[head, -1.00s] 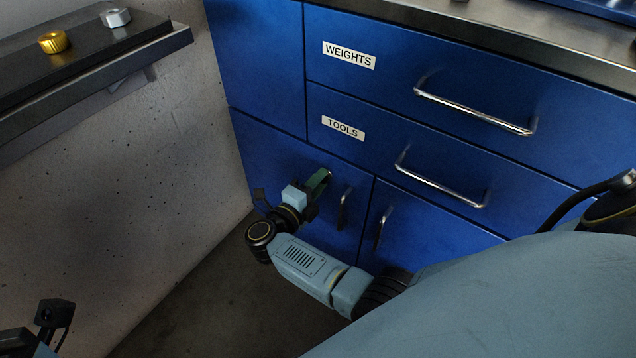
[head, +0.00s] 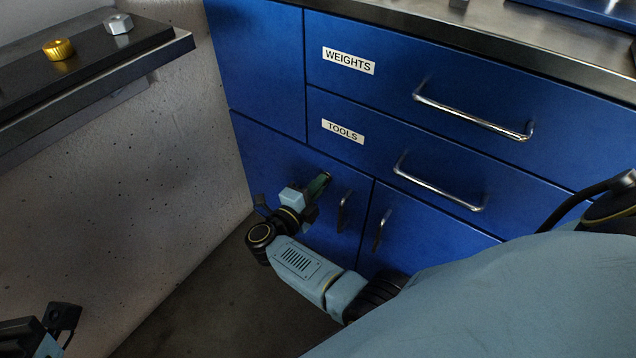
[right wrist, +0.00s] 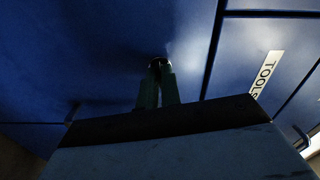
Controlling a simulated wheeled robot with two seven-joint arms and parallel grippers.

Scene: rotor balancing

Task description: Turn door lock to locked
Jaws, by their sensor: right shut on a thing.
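The lower left blue cabinet door (head: 275,155) is closed, with an upright bar handle (head: 344,212) near its right edge. My right gripper (head: 323,180) is against this door, left of the handle. In the right wrist view its two fingers (right wrist: 159,68) reach the blue door face and are shut on the small, dark, round door lock (right wrist: 159,61). The fingers hide most of the lock, so its turned position cannot be read. In the head view the lock is hidden behind the gripper.
Drawers marked WEIGHTS (head: 440,75) and TOOLS (head: 400,150), both closed, are above. A second door handle (head: 382,229) is close right of the first. A dark shelf (head: 90,60) with a gold knob (head: 58,49) and a silver nut (head: 118,23) juts from the left wall.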

